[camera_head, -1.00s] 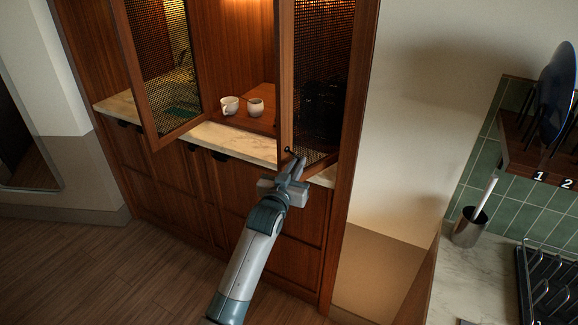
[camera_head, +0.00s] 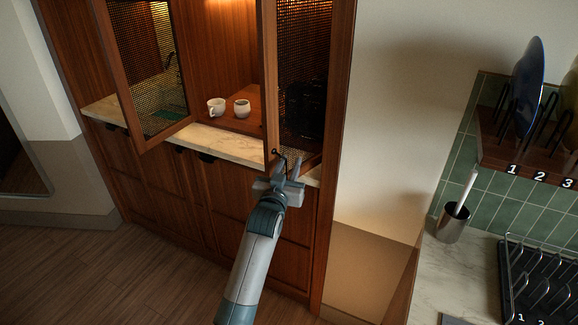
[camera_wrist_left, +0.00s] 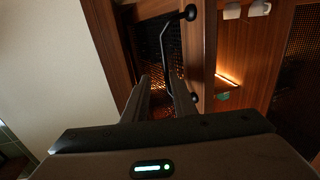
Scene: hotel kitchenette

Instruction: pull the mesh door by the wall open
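The mesh door by the wall (camera_head: 270,85) is the right one of the cabinet, with a wooden frame and dark mesh. It stands partly open, its left edge out in front of the counter. Its black handle (camera_head: 275,153) is low on that edge. In the left wrist view the handle (camera_wrist_left: 164,42) is a bent bar between two round mounts. My left gripper (camera_head: 286,168) is just below and in front of the handle. Its two fingers (camera_wrist_left: 159,92) are apart, with the bar near their tips. I cannot tell whether they touch it. My right gripper is out of view.
The other mesh door (camera_head: 150,65) stands open on the left. Two white cups (camera_head: 216,107) (camera_head: 242,109) are inside the cabinet. A pale wall (camera_head: 400,130) is right of the cabinet. Floor (camera_head: 60,270) is free at left.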

